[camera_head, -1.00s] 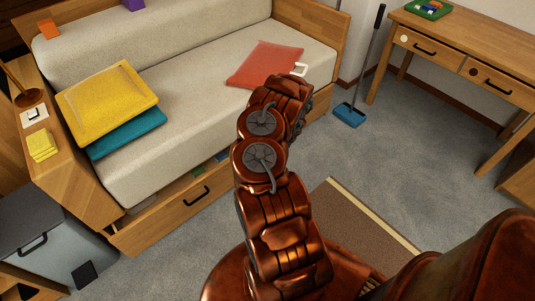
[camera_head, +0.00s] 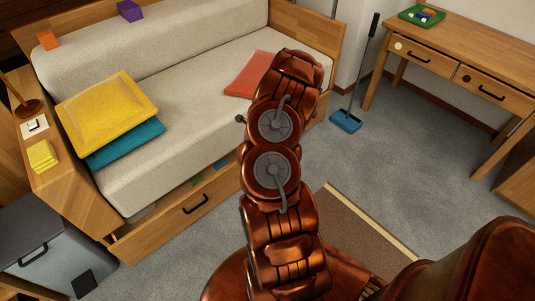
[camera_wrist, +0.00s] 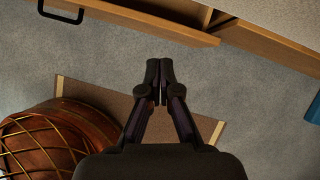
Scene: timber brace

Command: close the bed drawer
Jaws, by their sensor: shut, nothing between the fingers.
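The bed drawer (camera_head: 165,224) is a wooden drawer with a dark handle under the bed (camera_head: 180,125). It stands out from the bed frame, and a few coloured things show inside. In the wrist view the drawer front (camera_wrist: 150,18) crosses the top, with its handle (camera_wrist: 62,14) at upper left and its end near top centre. My gripper (camera_wrist: 160,68) is shut and empty. It appears over the grey floor, below the drawer's end in the picture and apart from it. In the head view my copper arm hides the drawer's right end, and I cannot make out the fingertips.
A grey bin (camera_head: 45,250) stands close to the drawer's left end. A brown mat (camera_head: 350,235) lies on the floor at my arm's right. A blue dustpan (camera_head: 346,121) stands near the wall, and a wooden desk (camera_head: 465,60) is at right. Carpet between is clear.

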